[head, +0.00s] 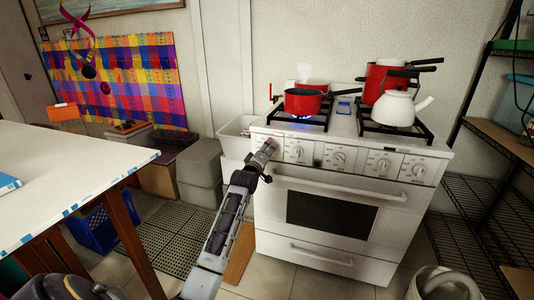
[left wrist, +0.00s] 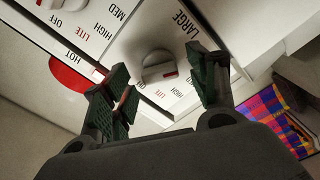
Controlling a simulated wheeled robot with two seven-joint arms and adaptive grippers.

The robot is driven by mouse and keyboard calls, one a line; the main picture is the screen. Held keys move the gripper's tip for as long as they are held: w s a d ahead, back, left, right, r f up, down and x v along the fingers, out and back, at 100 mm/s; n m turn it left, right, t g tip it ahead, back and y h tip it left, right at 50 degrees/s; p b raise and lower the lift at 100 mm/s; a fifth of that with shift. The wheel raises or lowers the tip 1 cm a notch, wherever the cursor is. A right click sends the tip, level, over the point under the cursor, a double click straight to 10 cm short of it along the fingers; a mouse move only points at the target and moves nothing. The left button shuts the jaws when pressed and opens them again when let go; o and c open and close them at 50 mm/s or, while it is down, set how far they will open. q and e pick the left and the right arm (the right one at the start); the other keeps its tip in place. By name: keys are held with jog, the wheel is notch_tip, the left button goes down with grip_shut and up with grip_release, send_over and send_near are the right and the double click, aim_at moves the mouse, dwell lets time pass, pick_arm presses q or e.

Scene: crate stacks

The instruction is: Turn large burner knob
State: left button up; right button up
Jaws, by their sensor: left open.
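The white stove (head: 335,180) has a row of knobs on its front panel. My left gripper (head: 268,147) is at the left end of that panel and hides the leftmost knob in the head view. In the left wrist view, a white knob (left wrist: 159,68) with a red mark sits beside the printed word LARGE. The two fingers of my left gripper (left wrist: 157,66) are apart, one on each side of this knob. I cannot tell whether either finger touches it. My right gripper is not in view.
A red pan (head: 304,102) stands on the left burner above a blue flame. A white kettle (head: 394,108) and red pots (head: 375,84) stand on the right. The oven handle (head: 340,187) sticks out below the knobs. A white table (head: 60,180) is at left.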

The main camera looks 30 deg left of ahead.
pick_arm(q)
jog(key=shift+w+a, duration=0.1)
jog(key=shift+w, duration=0.4)
jog(key=shift+c, duration=0.3)
jog(key=c, duration=1)
